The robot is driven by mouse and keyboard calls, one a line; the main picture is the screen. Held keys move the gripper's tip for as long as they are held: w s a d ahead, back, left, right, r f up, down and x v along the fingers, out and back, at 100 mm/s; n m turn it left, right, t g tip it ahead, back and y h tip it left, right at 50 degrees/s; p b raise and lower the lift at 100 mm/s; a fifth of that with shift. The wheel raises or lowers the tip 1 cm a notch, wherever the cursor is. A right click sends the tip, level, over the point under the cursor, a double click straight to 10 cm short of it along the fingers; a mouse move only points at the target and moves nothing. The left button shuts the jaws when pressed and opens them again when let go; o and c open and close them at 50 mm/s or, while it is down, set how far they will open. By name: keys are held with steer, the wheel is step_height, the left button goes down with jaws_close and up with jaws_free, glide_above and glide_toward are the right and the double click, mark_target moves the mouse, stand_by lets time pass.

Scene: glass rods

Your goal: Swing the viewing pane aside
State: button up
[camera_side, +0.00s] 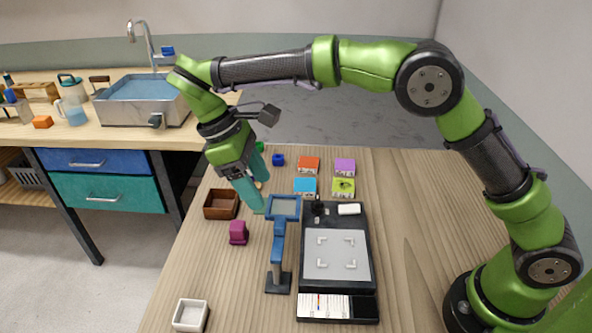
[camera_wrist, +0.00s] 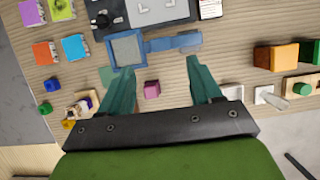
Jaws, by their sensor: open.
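The viewing pane (camera_side: 284,197) is a blue square frame on a blue arm (camera_side: 279,240), carried by a post on a dark base (camera_side: 277,283). In the side view the frame stands just left of the dark tray's back left corner. The pane (camera_wrist: 128,34) also shows in the wrist view, above the left fingertip. My gripper (camera_side: 262,198) has teal fingers, spread apart and empty, pointing down just left of the frame. In the wrist view my gripper (camera_wrist: 162,68) has the blue arm ahead of the gap between its fingers. Contact with the pane cannot be told.
A dark tray (camera_side: 368,260) with a pale plate lies right of the post. A magenta block (camera_side: 238,232), a brown box (camera_side: 221,204) and a white dish (camera_side: 191,315) are at left. Coloured boxes (camera_side: 308,164) stand behind. The wooden table at right is clear.

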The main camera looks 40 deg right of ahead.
steer(key=shift+v, duration=1.55)
steer(key=s+d+r+m+t+y, duration=0.3)
steer(key=s+d+m+t, duration=0.7)
steer(key=s+d, duration=0.7)
steer(key=d+m+y, duration=0.2)
steer(key=shift+s+r+m, duration=0.15)
steer(key=shift+s+m, duration=0.2)
steer(key=shift+m, duration=0.05)
